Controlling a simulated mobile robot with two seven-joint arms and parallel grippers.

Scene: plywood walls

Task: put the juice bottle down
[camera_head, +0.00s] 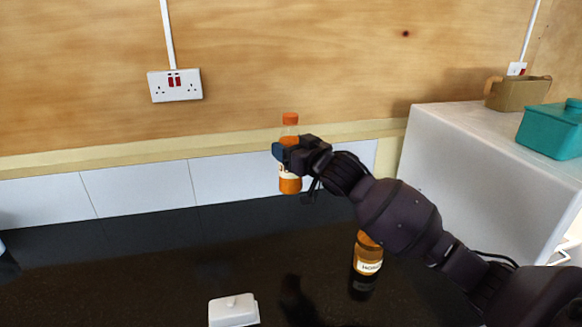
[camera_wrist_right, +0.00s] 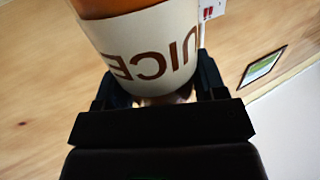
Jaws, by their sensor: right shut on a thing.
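The juice bottle (camera_head: 290,185) has an orange cap, orange contents and a pale label. My right gripper (camera_head: 286,155) is shut on its middle and holds it upright, in front of the back wall and above the dark worktop (camera_head: 150,265). In the right wrist view the bottle's label (camera_wrist_right: 150,48) fills the top middle, with its lettering upside down, between the two fingers of my right gripper (camera_wrist_right: 152,92). The fingers hide part of the bottle. My left gripper is not in view.
An amber jar with a dark lower part (camera_head: 368,267) stands on the worktop below my right forearm. A white lidded dish (camera_head: 233,312) is at the front. A white cabinet (camera_head: 470,165) at right bears a teal container (camera_head: 550,132) and a brown box (camera_head: 518,95).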

